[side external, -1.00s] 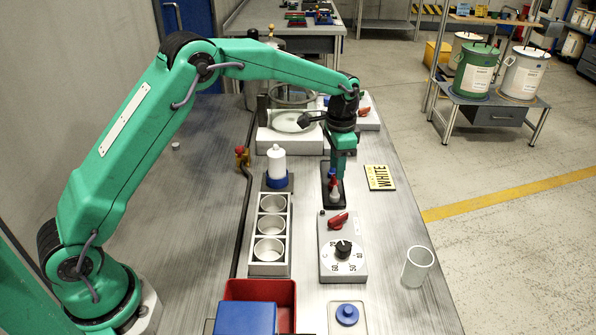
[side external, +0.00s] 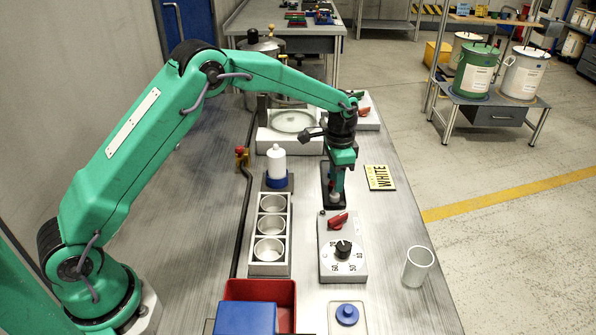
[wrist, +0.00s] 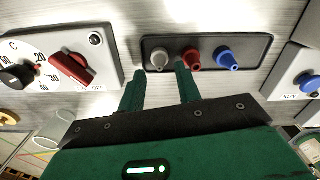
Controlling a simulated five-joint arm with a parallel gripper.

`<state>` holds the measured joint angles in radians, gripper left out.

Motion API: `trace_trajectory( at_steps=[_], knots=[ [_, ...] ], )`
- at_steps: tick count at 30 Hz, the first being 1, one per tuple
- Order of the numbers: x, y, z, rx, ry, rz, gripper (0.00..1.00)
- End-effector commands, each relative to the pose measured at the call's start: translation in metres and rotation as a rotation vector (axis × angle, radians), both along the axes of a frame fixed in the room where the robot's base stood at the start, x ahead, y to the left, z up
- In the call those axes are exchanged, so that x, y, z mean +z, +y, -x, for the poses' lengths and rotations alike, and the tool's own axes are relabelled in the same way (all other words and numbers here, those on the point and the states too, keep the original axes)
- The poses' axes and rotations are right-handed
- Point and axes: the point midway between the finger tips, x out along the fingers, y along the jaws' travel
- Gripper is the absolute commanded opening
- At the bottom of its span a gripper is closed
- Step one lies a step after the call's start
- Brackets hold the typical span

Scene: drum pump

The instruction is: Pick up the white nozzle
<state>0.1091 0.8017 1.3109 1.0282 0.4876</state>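The white nozzle (wrist: 158,60) looks grey-white and stands at the left end of a black tray (wrist: 262,45) in the wrist view. The red nozzle (wrist: 193,58) stands beside it, then the blue nozzle (wrist: 228,60). My gripper (wrist: 160,70) is open, with one finger on either side of the white nozzle's line and nothing clearly held. The right finger is close to the red nozzle; contact cannot be told. In the side view my gripper (side external: 335,190) points down over the near end of the tray and hides most of the nozzles.
A dial box (side external: 343,262) with a red switch stands just nearer the camera than the tray. A yellow WHITE card (side external: 380,177) lies to the right. A white bottle (side external: 277,160) and a cup rack (side external: 254,240) stand left. A clear cup (side external: 417,266) stands at the right edge.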

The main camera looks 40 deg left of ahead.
Motion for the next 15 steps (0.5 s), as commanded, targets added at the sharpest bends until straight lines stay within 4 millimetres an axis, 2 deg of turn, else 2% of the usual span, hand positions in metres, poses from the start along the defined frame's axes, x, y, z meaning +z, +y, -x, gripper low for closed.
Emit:
trace_trajectory(
  at_steps=[3,9,15],
  knots=[
    [-0.016,0.000,0.001,0.000,0.004,0.000,0.34],
    [-0.035,0.000,0.001,0.000,0.002,0.000,0.34],
    [-0.039,0.000,0.001,0.000,0.001,-0.001,0.34]
  ],
)
